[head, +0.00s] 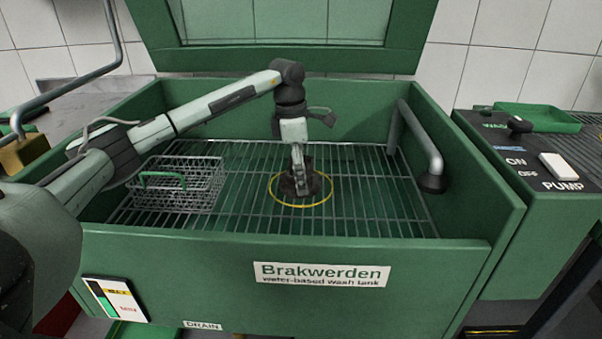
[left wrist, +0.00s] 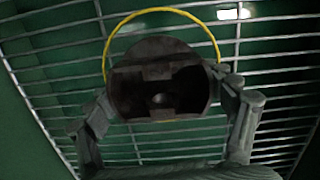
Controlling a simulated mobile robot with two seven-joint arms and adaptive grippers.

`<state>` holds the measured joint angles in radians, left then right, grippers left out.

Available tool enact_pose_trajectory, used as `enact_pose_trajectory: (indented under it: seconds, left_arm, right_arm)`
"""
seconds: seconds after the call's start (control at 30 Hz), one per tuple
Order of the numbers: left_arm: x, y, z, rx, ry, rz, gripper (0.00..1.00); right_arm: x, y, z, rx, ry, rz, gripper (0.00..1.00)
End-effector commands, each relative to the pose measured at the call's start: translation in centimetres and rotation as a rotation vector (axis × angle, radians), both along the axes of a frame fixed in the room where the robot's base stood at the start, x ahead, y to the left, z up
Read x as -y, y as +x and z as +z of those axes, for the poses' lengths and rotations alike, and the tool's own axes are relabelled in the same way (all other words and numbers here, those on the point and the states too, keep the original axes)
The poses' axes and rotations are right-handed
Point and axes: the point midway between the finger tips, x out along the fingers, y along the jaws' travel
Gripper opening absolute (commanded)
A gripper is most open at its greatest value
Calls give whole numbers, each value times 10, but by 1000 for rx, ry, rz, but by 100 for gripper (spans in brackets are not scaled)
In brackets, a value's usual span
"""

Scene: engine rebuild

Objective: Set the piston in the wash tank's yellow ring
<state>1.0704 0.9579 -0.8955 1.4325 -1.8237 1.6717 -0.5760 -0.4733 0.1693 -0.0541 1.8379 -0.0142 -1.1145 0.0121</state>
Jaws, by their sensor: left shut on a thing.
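The piston (head: 313,184) is dark brown and sits inside the yellow ring (head: 330,196) on the wash tank's (head: 350,245) wire grate. My left gripper (head: 300,185) comes down from above and is shut on it. In the left wrist view the piston (left wrist: 160,90) lies between the two fingers, its hollow side facing the camera. The yellow ring (left wrist: 165,11) shows around and behind it there. I cannot tell whether the piston touches the grate. My right gripper is not in view.
A wire basket (head: 185,190) with a green handle stands on the grate (head: 375,205) at the left. A grey pipe (head: 420,145) bends down inside the right wall. The pump switch box (head: 535,170) is right of the tank. The grate right of the ring is clear.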

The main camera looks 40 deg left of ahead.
Motion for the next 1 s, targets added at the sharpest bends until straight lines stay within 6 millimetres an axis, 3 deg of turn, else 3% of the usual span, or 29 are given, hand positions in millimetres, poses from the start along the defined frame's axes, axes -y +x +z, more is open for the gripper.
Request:
enact_pose_trajectory:
  seconds: [0.07,0.1,0.2,0.63,0.77,1.0]
  left_arm:
    - [0,0,-2,2,-1,0,37]
    - [0,0,-2,0,0,0,88]
    - [0,0,-2,0,0,0,100]
    - [-1,0,5,1,0,0,100]
    - [-2,-1,24,4,-1,0,100]
    - [-7,-5,77,4,-1,0,100]
  right_arm:
    - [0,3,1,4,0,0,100]
    - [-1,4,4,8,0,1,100]
    - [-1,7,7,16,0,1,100]
    - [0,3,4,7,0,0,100]
    - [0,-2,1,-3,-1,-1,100]
    - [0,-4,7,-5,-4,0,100]
